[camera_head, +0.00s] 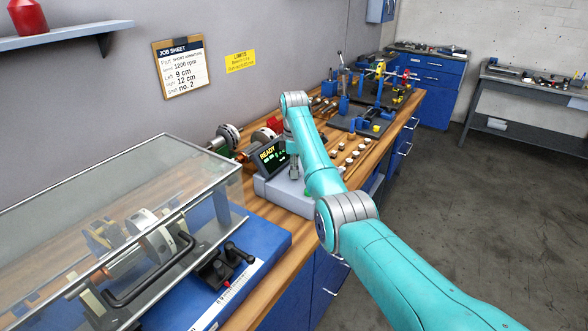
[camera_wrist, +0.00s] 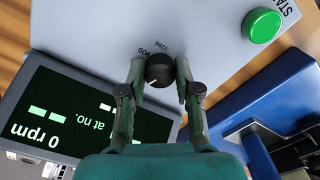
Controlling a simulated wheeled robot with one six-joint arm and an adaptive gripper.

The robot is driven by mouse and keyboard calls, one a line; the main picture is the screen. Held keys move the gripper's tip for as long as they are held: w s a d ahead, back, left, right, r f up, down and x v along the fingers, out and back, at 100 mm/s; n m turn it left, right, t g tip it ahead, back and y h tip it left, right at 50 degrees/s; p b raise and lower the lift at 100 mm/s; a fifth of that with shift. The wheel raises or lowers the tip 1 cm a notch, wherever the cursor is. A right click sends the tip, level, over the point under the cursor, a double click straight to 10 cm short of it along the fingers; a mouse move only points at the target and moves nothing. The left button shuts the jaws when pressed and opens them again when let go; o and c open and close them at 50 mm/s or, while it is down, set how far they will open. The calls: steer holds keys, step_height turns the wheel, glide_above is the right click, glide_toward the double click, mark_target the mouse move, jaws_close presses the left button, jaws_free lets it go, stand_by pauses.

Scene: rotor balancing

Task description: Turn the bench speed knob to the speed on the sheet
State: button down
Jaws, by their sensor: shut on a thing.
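The black speed knob (camera_wrist: 159,69) sits on the light grey control box (camera_wrist: 90,30), which also shows in the head view (camera_head: 290,199). My gripper (camera_wrist: 160,74) is shut on the knob, one finger on each side. The knob has a small white pointer line. Marks reading 900 and 1200 are printed beside it, upside down in the wrist view; other marks are hidden.
A green start button (camera_wrist: 263,25) is on the same box. A blue balancing machine with a clear cover (camera_head: 110,190) stands at the left. Several small weights (camera_head: 350,153) and a blue fixture (camera_head: 370,90) are farther along the wooden bench. The floor at right is clear.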

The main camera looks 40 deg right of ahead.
steer(key=m, duration=0.6)
steer(key=shift+m, duration=0.3)
steer(key=m, duration=1.2)
steer(key=shift+a+m, duration=0.1)
steer(key=shift+m, duration=0.3)
steer(key=m, duration=0.6)
steer(key=shift+m, duration=0.4)
steer(key=c, duration=0.8)
jaws_free()
